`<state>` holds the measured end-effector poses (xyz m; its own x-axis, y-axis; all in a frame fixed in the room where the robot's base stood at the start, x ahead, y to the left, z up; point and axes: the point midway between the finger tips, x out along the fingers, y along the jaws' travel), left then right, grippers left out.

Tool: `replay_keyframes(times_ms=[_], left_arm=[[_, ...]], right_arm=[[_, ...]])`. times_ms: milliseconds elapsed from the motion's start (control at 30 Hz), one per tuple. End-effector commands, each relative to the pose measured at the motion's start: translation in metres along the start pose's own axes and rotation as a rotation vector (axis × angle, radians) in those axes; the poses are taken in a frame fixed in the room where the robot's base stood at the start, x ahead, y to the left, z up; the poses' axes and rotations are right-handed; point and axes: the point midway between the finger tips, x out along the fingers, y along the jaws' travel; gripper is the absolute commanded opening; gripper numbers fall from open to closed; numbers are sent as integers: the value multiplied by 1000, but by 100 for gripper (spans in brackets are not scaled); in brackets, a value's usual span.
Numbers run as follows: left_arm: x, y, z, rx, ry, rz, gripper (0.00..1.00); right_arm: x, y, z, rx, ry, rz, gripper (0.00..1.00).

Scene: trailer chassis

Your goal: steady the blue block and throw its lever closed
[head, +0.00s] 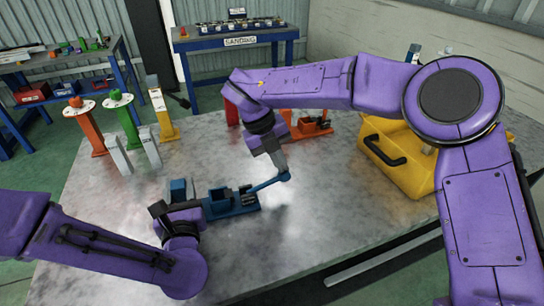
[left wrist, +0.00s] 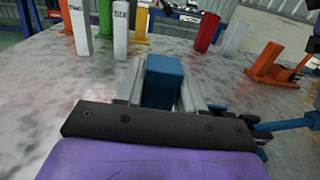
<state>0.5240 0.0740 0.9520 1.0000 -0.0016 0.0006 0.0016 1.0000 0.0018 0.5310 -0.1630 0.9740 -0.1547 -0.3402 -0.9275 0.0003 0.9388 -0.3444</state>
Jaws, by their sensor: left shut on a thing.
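The blue block (head: 179,191) stands upright at the left end of a blue clamp base (head: 232,204) on the table. My left gripper (head: 186,208) is shut on the block; in the left wrist view the block (left wrist: 163,82) sits between its two grey fingers. The blue lever (head: 266,185) stretches out to the right from the base and looks nearly level. It also shows at the right edge of the left wrist view (left wrist: 287,124). My right gripper (head: 277,160) points down at the lever's free end; its fingertips are too small to read, and contact is unclear.
A yellow bin (head: 398,165) with a black handle stands at the right. An orange clamp (head: 312,127) and a red post (head: 231,113) are behind my right arm. Orange, green and yellow posts and two white posts stand at the back left. The table's front middle is clear.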

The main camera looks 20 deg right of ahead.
Motion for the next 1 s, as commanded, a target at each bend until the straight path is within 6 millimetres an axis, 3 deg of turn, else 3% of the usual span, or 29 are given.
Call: replay_keyframes(times_ms=[267, 667, 767, 1000], left_arm=[[0, 2, 0, -3, -1, 6, 0], [0, 1, 0, -1, 0, 4, 0], [0, 1, 0, -1, 0, 3, 0], [0, 1, 0, -1, 0, 2, 0]], right_arm=[[1, -1, 0, 1, 3, -5, 0], [-16, -6, -2, 2, 2, -3, 0], [-30, -6, -2, 3, -1, -4, 0], [-97, -11, -1, 6, -3, -5, 0]])
